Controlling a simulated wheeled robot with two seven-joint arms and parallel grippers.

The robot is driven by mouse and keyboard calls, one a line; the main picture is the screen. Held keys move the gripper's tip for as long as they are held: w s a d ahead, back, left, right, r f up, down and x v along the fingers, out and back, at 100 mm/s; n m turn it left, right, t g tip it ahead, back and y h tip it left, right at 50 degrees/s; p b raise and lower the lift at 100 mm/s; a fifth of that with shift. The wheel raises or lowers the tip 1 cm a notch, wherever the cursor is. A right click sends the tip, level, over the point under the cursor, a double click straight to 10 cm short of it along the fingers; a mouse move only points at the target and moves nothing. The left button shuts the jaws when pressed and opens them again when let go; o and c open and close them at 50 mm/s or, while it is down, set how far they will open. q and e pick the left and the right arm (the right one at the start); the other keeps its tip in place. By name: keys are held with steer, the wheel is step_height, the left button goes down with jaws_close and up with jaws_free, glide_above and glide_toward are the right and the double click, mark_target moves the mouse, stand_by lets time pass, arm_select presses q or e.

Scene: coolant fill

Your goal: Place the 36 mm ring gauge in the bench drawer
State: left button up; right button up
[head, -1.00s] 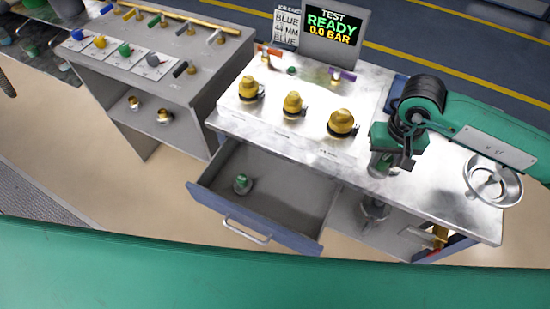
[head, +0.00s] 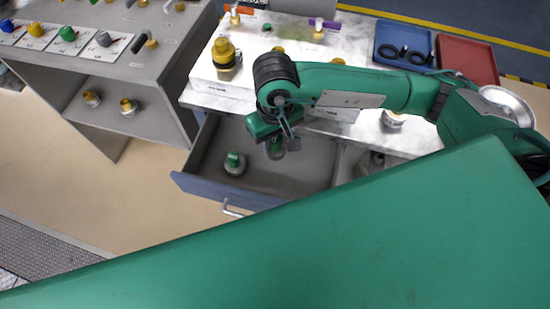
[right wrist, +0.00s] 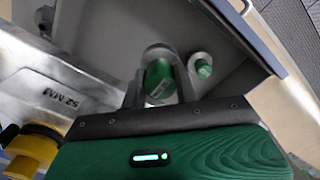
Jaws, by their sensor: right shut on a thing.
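The ring gauge (head: 276,151), a grey and green piece, is held in my right gripper (head: 278,140) over the open bench drawer (head: 195,187). In the right wrist view it shows as a green cylinder (right wrist: 160,82) with a small white label, too small to read, between the fingers. I cannot tell whether it touches the drawer floor. A similar green-topped grey piece (head: 234,163) stands in the drawer, left of my gripper; it also shows in the right wrist view (right wrist: 203,68). My left gripper is not in view.
The bench top (head: 352,60) bears yellow fittings (head: 226,52), a blue tray (head: 403,42), a red tray (head: 467,58) and a small silver piece (head: 393,119). A grey cart (head: 170,65) stands left of the drawer. The drawer's floor near its front is free.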

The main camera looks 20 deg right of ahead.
step_height(320, 180, down, 10)
steer(key=shift+r+p, duration=0.1)
steer(key=shift+p, duration=0.5)
step_height(320, 180, down, 4)
steer(key=shift+r+p, duration=0.1)
steer(key=shift+p, duration=0.2)
steer(key=shift+f, duration=0.4)
steer(key=o, duration=1)
steer(key=shift+c, duration=0.2)
steer(key=shift+o, duration=0.2)
steer(key=shift+r, duration=0.3)
step_height(320, 180, up, 11)
steer(key=shift+r+b, duration=0.1)
steer(key=shift+b, duration=1.15)
steer(key=shift+r, duration=0.25)
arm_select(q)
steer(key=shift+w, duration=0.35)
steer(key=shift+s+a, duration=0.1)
